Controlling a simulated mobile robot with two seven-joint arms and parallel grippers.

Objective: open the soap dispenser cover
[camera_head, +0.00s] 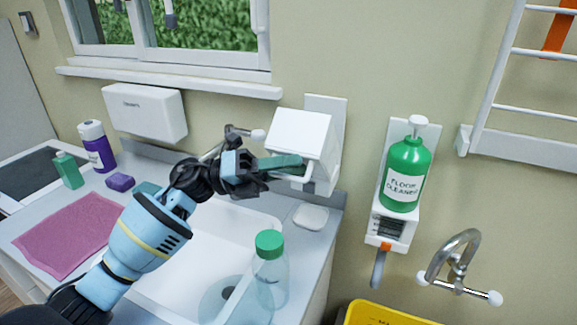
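The white soap dispenser (325,108) is on the wall above the right end of the sink. Its box-shaped white cover (301,134) stands out in front of the wall plate and looks slightly tilted. My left gripper (290,166) comes in from the left, with its fingertips at the lower front of the cover. The fingers overlap in this view, so I cannot tell whether they are apart or whether they touch the cover. The underside of the dispenser is partly hidden behind the fingers. My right gripper is not in view.
Below are a sink (185,262), a tap (232,134), a clear bottle with a green cap (270,275) and a soap dish (311,217). A green floor cleaner bottle (404,165) hangs to the right. A towel box (145,112) and a pink cloth (68,235) are left.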

